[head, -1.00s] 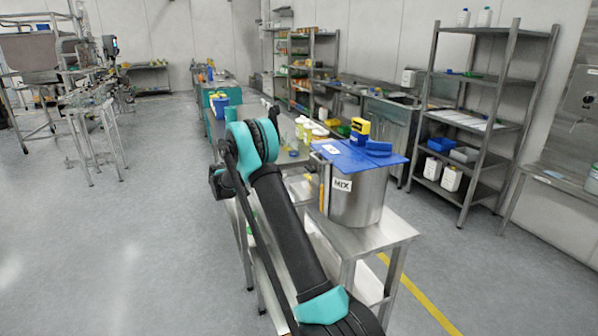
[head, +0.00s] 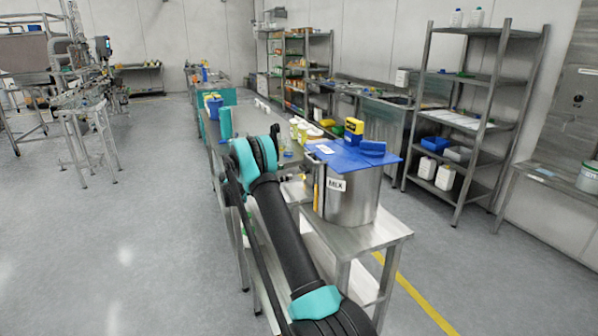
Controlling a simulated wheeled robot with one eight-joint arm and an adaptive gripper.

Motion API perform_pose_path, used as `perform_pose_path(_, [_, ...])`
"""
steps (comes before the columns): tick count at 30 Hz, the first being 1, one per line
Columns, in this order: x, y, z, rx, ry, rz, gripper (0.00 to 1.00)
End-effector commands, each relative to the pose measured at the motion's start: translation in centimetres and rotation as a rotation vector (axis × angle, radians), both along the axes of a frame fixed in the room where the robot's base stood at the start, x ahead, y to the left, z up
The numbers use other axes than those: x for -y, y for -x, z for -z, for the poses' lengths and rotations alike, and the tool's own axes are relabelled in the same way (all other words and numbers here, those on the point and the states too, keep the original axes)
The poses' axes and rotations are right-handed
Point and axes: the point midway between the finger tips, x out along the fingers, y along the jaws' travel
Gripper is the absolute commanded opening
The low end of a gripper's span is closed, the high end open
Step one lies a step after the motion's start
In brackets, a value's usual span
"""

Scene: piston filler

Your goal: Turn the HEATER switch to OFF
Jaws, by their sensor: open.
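No HEATER switch can be made out in the head view. A machine with metal frames and a small dark panel (head: 103,47) stands far off at the back left, too small to read. A steel wall panel (head: 580,100) with a small dark round part shows at the right edge; I cannot tell what it is. My black and teal arm reaches up from the bottom centre and bends near the middle. My gripper does not show; the arm's bend hides what lies beyond it.
A steel pot labelled MIX (head: 347,205), with a blue lid (head: 345,157), stands on a steel table (head: 375,236) right beside my arm. A steel shelf rack (head: 470,125) stands at the right. Open grey floor (head: 110,225) lies at the left.

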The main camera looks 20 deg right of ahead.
Motion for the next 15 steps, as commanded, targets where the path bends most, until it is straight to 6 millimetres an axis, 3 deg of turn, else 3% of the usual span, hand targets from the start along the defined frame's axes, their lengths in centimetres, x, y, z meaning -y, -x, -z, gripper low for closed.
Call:
perform_pose_path(6, [4.2, -0.1, 0.0, 0.0, 0.0, 0.002, 0.83])
perform_pose_path(15, [7.1, -0.2, 0.0, 0.0, 0.0, 0.0, 0.83])
